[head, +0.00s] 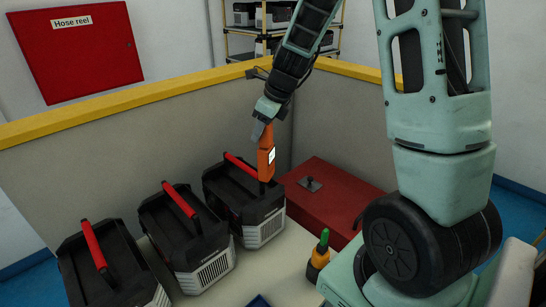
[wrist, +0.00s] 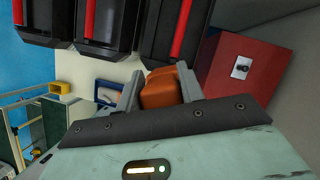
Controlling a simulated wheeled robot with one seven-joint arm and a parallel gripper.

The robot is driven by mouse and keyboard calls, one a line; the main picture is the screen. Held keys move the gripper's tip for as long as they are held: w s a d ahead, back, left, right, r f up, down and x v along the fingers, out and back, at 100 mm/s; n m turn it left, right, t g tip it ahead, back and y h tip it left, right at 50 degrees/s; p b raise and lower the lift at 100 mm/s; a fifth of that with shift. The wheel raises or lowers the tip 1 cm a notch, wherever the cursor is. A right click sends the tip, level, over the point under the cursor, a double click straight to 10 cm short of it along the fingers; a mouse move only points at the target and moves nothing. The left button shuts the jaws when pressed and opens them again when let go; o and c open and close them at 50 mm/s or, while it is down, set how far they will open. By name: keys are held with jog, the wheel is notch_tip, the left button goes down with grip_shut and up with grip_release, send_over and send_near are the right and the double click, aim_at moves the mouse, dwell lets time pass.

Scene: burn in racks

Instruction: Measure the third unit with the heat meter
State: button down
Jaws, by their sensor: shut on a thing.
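My gripper (head: 264,126) is shut on the orange heat meter (head: 267,163), which hangs upright below the fingers with a small white screen facing right. In the wrist view the heat meter (wrist: 160,88) sits between the two fingers of my gripper (wrist: 160,90). Three black units with red handles stand in a row: a near-left unit (head: 108,262), a middle unit (head: 186,236) and a far-right unit (head: 243,198). The meter's dark lower end is at the right top of the far-right unit. I cannot tell whether it touches. The far-right unit (wrist: 165,45) is partly hidden in the wrist view.
A red box (head: 325,191) with a dark knob stands right of the far-right unit. A blue tray (head: 258,301) lies at the front edge. Grey panels with a yellow rail (head: 115,103) close the back.

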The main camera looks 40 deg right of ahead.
jog(key=shift+r+p, duration=3.95)
jog(key=shift+r, duration=0.25)
jog(key=shift+f, duration=0.1)
